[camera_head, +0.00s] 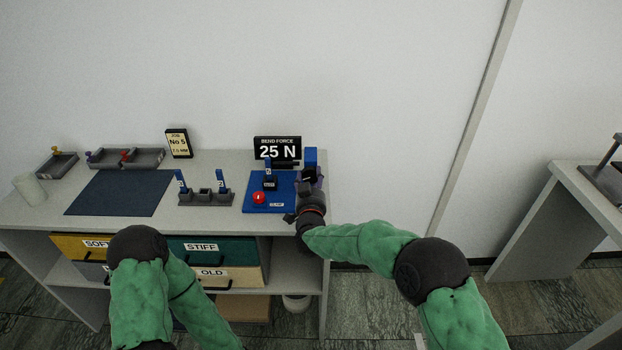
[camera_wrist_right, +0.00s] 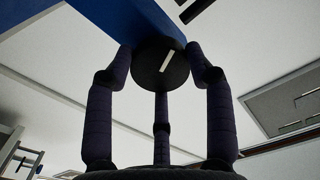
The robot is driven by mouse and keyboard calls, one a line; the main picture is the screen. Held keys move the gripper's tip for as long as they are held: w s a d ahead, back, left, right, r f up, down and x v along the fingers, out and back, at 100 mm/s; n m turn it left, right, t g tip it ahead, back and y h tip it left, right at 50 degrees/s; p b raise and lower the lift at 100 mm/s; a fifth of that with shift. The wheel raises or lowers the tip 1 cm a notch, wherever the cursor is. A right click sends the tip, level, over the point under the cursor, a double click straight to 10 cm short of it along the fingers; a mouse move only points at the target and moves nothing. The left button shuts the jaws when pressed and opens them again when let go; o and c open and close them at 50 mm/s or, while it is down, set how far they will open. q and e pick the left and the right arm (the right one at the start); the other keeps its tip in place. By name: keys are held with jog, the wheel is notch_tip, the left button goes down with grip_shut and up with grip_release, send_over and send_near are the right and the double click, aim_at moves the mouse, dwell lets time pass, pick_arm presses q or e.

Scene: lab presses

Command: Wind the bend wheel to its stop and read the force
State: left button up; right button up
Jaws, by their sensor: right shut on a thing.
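The blue bend rig (camera_head: 283,200) stands at the right end of the bench, with a red knob (camera_head: 259,198) on its base. The black display (camera_head: 277,149) behind it reads "BEND FORCE 25 N". My right gripper (camera_head: 307,185) is at the rig's right side. In the right wrist view its fingers (camera_wrist_right: 160,80) are closed around the dark round bend wheel (camera_wrist_right: 158,66), which has a white mark on its face. The wheel is hidden behind the gripper in the head view.
On the bench are a dark blue mat (camera_head: 120,192), a grey stand with blue-topped posts (camera_head: 206,197), grey trays (camera_head: 125,158), a white cup (camera_head: 29,188) and a "No 5" sign (camera_head: 179,143). Labelled drawers (camera_head: 212,250) sit below. Another table (camera_head: 590,200) stands at right.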

jog(key=shift+w+d+r+m+b, duration=0.15)
jog(key=shift+r+m+b, duration=0.25)
jog(key=shift+m+b, duration=0.5)
jog(key=shift+r+m, duration=0.15)
jog(key=shift+m, duration=0.65)
jog(key=shift+r, duration=0.15)
jog(key=o, duration=1.2)
jog(key=shift+d, duration=0.1)
jog(key=shift+c, duration=0.2)
jog(key=shift+f, duration=0.35)
